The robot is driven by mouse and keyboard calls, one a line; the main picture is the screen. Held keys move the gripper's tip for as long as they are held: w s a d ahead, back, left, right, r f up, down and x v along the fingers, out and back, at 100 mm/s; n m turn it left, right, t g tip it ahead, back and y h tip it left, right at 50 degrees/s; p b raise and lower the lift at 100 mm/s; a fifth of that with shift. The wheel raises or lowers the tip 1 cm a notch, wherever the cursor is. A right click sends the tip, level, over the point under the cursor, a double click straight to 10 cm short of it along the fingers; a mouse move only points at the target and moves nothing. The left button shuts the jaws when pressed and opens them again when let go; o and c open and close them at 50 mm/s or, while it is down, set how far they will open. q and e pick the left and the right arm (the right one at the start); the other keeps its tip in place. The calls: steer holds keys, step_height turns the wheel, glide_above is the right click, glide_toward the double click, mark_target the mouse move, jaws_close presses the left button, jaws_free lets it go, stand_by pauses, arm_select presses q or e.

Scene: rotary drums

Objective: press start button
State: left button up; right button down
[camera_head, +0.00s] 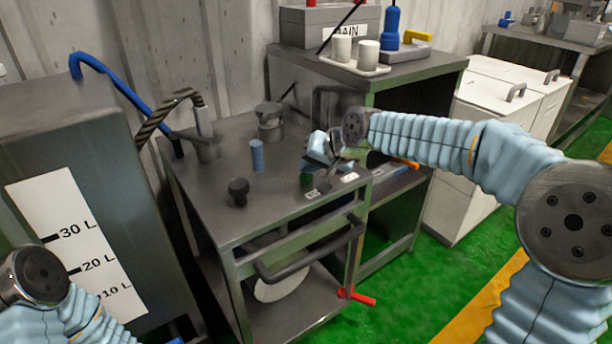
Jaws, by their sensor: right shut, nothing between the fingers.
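A small green button (307,180) is on the top of the dark metal cart (205,205), near its front right corner. It is partly covered by my right gripper, and I cannot read the small labels beside it. My right gripper (324,184) is shut and empty, pointing down just right of the green button. I cannot tell whether it touches the button or the cart top. My left arm shows at the lower left, but its gripper is out of view.
A black knob (238,190) and a blue cylinder (257,155) stand on the cart, left of my right gripper. The cart has a dark handle (300,262) and a red lever (357,297). A tank with litre marks (65,250) stands left. White cups (368,54) sit behind.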

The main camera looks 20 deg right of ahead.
mark_target(310, 177)
steer(key=shift+f+b, duration=0.3)
steer(key=shift+f, duration=0.1)
stand_by(0.5)
steer(key=shift+r+p, duration=0.85)
steer(key=shift+r, duration=0.2)
step_height(310, 177, up, 5)
steer(key=p, duration=0.4)
stand_by(0.5)
